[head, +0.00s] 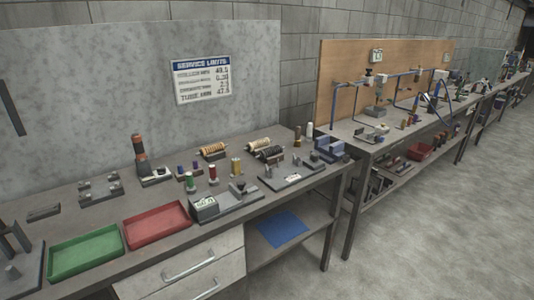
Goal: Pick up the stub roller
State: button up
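I cannot tell for sure which thing is the stub roller. Several small upright cylinders stand mid-bench on the near workbench (75,209): a red one (213,175), a green one (190,182) and a yellow one (236,168). Behind them lie a ribbed orange-brown roller (212,150) and a dark ribbed roller (268,153), both on their sides. A pale cylinder (309,129) and a dark one (297,136) stand near the back right corner. My gripper is not in view.
A green tray (86,256) and a red tray (157,223) lie along the front edge. A gauge with a display (205,204) stands right of them. A tall orange-topped device (138,150) stands behind. A second bench (375,148) continues right; the floor (430,230) is clear.

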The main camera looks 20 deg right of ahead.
aim_at(269, 152)
jog(key=i+l, duration=0.1)
jog(key=i, duration=0.35)
jog(key=i+l, duration=0.1)
jog(key=i, duration=0.3)
jog(key=i+l+u, duration=0.1)
jog(key=i, duration=0.35)
jog(key=j+z, duration=0.15)
jog(key=z, duration=0.2)
jog(key=k+z, duration=0.1)
jog(key=z, duration=0.3)
jog(key=k+j+z, duration=0.1)
jog(key=z, duration=0.25)
